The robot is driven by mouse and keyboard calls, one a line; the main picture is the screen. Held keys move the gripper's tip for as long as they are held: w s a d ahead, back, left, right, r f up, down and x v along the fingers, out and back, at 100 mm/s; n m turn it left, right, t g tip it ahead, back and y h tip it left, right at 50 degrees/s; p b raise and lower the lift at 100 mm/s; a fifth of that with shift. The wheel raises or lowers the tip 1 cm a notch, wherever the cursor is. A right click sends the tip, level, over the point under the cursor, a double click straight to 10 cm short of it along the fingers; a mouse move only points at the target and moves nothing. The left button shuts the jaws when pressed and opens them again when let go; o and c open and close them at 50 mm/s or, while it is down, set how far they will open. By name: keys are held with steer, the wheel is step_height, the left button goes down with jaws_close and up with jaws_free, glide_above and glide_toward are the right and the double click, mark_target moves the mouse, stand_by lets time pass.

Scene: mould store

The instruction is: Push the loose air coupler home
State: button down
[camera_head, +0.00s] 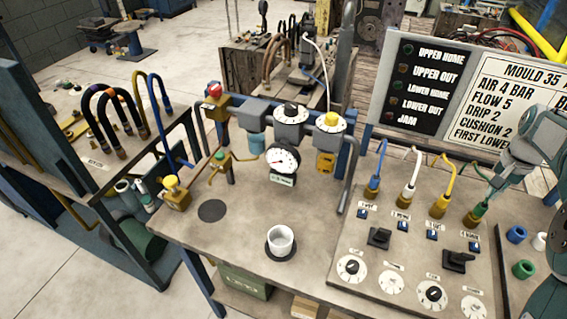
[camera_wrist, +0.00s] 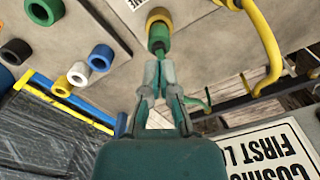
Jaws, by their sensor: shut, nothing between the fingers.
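The sloping panel (camera_head: 335,270) on the table carries a row of hose couplers: blue (camera_head: 374,184), white (camera_head: 408,192), yellow (camera_head: 440,206) and green (camera_head: 479,211). Which one sits loose cannot be told. My gripper (camera_wrist: 160,64) is shut and empty, its fingertips pointing at the green coupler (camera_wrist: 158,38). The tips are at or very near the green collar; contact cannot be told. A brass socket (camera_wrist: 158,17) lies beyond the collar. In the head view my arm comes in from the right edge beside the green coupler.
Loose rings in blue (camera_head: 517,234), white (camera_head: 540,241) and green (camera_head: 524,269) lie right of the panel. A yellow hose (camera_wrist: 265,50) loops close beside my gripper. A sign board (camera_head: 430,85) stands behind. A white cup (camera_head: 280,240) stands left of the panel.

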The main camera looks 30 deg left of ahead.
steer(key=shift+f, duration=1.5)
stand_by(0.8)
steer(key=shift+r, duration=3.55)
